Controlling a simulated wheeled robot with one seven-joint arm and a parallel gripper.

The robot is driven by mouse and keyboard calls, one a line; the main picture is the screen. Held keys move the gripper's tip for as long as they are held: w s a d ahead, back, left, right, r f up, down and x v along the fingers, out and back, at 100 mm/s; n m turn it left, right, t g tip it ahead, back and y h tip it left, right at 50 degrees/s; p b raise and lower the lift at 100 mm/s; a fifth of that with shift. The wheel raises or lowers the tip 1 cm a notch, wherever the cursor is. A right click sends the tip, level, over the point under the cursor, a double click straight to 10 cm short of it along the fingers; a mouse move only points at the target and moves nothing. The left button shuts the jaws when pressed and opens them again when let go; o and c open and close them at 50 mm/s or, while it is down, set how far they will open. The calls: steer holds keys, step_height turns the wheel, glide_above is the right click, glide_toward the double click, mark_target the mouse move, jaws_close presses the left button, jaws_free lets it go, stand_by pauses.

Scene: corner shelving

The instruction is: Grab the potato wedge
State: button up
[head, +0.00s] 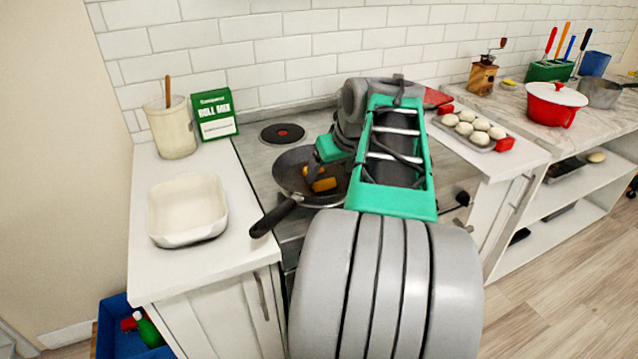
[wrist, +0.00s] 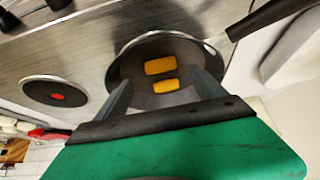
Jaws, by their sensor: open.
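Two orange-yellow potato wedges lie in the dark frying pan (head: 285,172) on the stove. In the wrist view one potato wedge (wrist: 160,66) lies just above the other potato wedge (wrist: 166,86), almost parallel to it. In the head view a potato wedge (head: 324,184) shows, with the other partly hidden. My gripper (wrist: 162,80) is open, its two fingers reaching over the pan on either side of the wedges. I cannot tell whether the fingers touch the pan. No wedge is held. My arm hides the pan's right side in the head view.
The pan's handle (head: 275,215) points front left. A white baking dish (head: 188,210) stands on the left counter, with a crock (head: 170,130) and a green box (head: 214,115) behind. A tray of pale rounds (head: 472,130) lies to the right. A bare burner (head: 283,133) is behind the pan.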

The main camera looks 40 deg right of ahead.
mark_target(325, 181)
steer(key=x, duration=0.5)
steer(key=shift+a+f, duration=0.1)
steer(key=c, duration=1.4)
